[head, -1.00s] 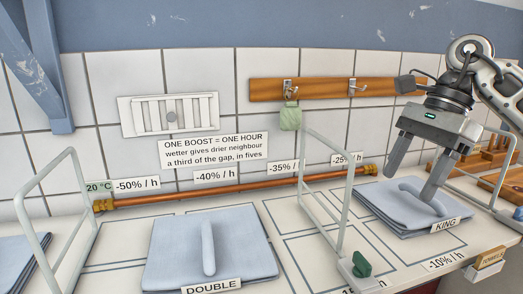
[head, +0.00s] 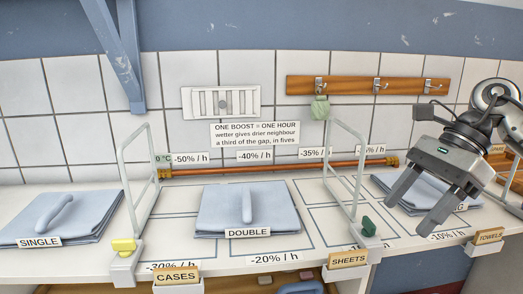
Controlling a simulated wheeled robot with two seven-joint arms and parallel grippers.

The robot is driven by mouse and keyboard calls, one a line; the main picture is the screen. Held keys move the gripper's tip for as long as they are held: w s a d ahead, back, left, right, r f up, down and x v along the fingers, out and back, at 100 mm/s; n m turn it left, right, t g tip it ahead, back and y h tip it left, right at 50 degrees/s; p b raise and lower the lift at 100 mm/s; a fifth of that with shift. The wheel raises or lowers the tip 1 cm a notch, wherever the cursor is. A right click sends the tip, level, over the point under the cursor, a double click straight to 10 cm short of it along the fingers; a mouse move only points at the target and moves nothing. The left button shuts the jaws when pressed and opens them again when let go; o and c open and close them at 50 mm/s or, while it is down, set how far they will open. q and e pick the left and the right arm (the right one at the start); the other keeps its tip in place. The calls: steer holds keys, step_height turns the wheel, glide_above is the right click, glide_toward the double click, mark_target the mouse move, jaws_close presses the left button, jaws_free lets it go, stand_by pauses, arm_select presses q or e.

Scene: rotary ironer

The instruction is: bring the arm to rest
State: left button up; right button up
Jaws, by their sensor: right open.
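My right gripper (head: 412,207) comes in from the right side of the head view. Its two grey fingers are apart and point down to the left, with nothing between them. It is in front of the folded blue cloth at the right (head: 392,184), covering much of that cloth and its label. I cannot tell whether the fingertips touch the counter. My left gripper is not in view.
Folded blue cloths labelled SINGLE (head: 85,222) and DOUBLE (head: 280,212) lie on the white counter (head: 180,252). Upright wire frames (head: 130,190) and a second frame (head: 360,165) stand between them. A copper pipe (head: 270,167) runs along the back. Labelled holders line the front edge.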

steer(key=s+a+f+m+t+y+p, duration=0.1)
steer(key=a+f+m+t+y, duration=0.25)
steer(key=a+m+y, duration=0.5)
steer(key=s+a+f+m+t+y, duration=0.15)
steer(key=a+m+t+y, duration=0.4)
steer(key=a+m, duration=0.6)
steer(key=d+f+m+t+h, duration=0.2)
steer(key=f+m+t+h, duration=0.35)
steer(key=m, duration=0.55)
steer(key=d+f+m+t+h, duration=0.35)
steer(key=f+m+h, duration=0.3)
steer(key=m, duration=0.45)
steer(key=s+d+f+m+g+h, duration=0.3)
steer(key=s+f+m+g+h, duration=0.2)
steer(key=s+f+m, duration=0.6)
step_height(320, 180, down, 5)
steer(key=shift+s+f+g+h+p, duration=0.1)
steer(key=shift+s+g+h+p, duration=0.25)
steer(key=shift+s+g, duration=0.3)
